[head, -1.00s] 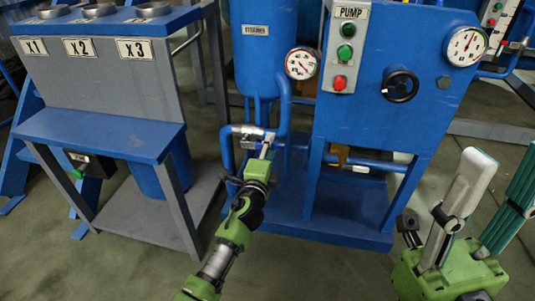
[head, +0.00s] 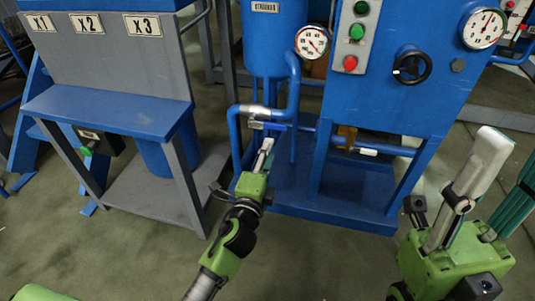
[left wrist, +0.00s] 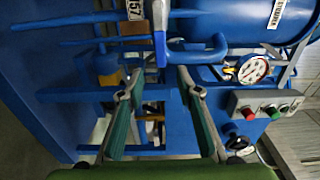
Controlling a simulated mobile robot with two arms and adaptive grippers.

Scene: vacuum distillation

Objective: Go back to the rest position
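My left gripper (head: 267,157) is in the middle of the head view, just below and in front of a valve with a blue lever (head: 275,127) on the blue pipe. In the left wrist view, its two fingers (left wrist: 157,85) are spread with nothing between them. The blue lever (left wrist: 160,48) is beyond the fingertips there, apart from them. My right gripper (head: 508,165) is at the right edge of the head view, its fingers pointing up, apart and empty; part of one finger is cut off.
A blue pump panel (head: 385,95) with a gauge (head: 312,41), buttons and a black handwheel (head: 412,65) stands ahead. A blue tank (head: 268,40) is beside it. A stand with a blue shelf (head: 105,108) is at the left. Floor (head: 320,265) is clear in front.

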